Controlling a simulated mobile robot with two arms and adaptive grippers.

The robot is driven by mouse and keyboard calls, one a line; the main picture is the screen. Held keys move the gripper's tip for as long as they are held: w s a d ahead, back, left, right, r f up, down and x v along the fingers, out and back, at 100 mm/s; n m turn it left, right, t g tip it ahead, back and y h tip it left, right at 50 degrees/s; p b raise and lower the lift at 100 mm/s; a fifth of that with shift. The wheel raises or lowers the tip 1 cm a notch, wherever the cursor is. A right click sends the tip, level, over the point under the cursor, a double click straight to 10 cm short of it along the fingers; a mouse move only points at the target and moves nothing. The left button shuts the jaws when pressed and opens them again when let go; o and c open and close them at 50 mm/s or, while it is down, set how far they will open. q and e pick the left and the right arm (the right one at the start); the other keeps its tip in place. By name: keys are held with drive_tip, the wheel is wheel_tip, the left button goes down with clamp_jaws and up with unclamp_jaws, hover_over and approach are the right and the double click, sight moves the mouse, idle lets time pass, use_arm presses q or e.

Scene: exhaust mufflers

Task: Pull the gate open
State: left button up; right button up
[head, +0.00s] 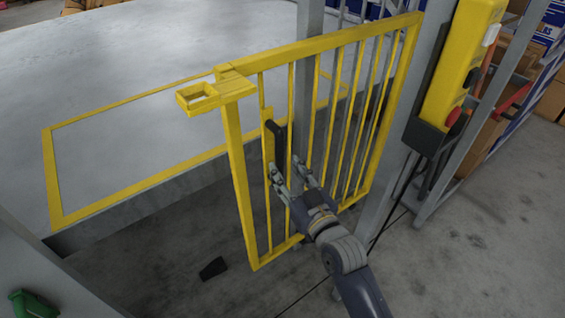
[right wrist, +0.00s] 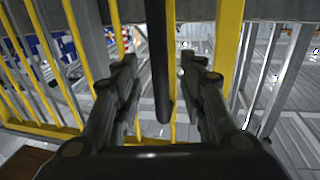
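The yellow barred gate (head: 318,150) stands swung out at an angle from the grey post on its right. A black handle (head: 275,141) is fixed upright on its left part. My right gripper (head: 291,174) is at the gate just below and right of the handle. In the right wrist view the two fingers (right wrist: 155,85) are spread apart, with the black handle (right wrist: 160,60) hanging between them and gaps on both sides. Whether a finger touches a bar cannot be told. My left gripper is not in view.
A yellow control box (head: 462,70) with buttons is mounted right of the gate. A raised grey platform (head: 150,75) with a yellow outlined frame lies behind it. A small black block (head: 213,268) lies on the floor. Cardboard boxes (head: 550,100) stand at the right.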

sight(282, 164)
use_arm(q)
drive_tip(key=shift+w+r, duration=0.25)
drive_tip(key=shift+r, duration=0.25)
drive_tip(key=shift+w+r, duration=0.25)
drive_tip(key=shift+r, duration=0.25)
use_arm(e)
drive_tip(key=shift+x, duration=2.25)
drive_tip(key=shift+c, duration=0.3)
clamp_jaws()
